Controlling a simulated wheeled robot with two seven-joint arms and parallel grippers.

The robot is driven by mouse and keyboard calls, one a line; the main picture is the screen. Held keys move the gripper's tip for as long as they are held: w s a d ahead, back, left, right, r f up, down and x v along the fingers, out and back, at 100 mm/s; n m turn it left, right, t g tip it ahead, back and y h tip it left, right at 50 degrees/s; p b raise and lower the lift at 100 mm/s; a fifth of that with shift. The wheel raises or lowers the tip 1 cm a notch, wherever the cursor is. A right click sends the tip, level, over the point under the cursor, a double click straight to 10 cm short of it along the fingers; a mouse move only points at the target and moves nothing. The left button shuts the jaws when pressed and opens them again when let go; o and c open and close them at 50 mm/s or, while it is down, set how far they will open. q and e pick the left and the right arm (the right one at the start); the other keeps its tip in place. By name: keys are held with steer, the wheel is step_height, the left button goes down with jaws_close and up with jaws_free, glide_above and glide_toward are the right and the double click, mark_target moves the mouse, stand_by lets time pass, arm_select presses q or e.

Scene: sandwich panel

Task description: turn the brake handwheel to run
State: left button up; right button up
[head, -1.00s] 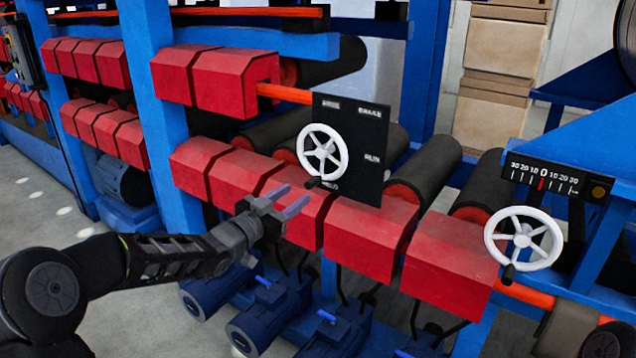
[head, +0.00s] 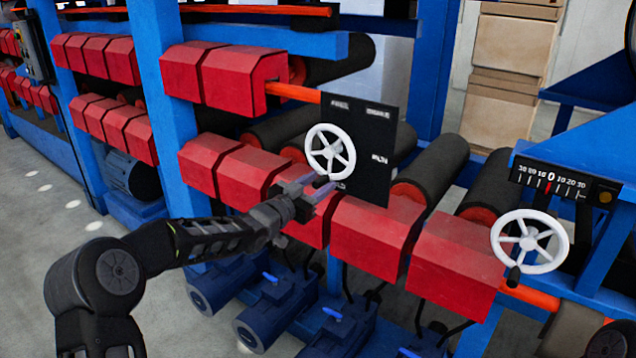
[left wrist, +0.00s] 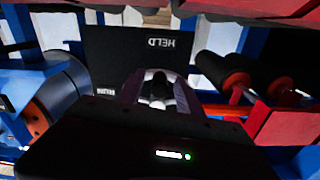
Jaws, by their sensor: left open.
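The brake handwheel (head: 330,151) is white with spokes and stands in front of a black panel (head: 374,150). The panel has labels for brake, run and held; the label at bottom reads HELD in the left wrist view (left wrist: 160,42). The wheel's dark handle knob (head: 321,181) is at its bottom, by the held label. My left gripper (head: 322,192) is open, with its fingertips at or just beside the knob. In the left wrist view the dark knob (left wrist: 159,92) shows between the fingers; contact cannot be told. My right gripper is not in view.
A second white handwheel (head: 529,241) stands at the right below a numbered scale (head: 551,180). Red roller covers (head: 377,240) run just below and behind my left gripper. Blue motors (head: 281,308) sit lower down. Open floor lies at the left.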

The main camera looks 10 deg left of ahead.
arm_select(q)
jaws_close()
stand_by(0.4)
stand_by(1.0)
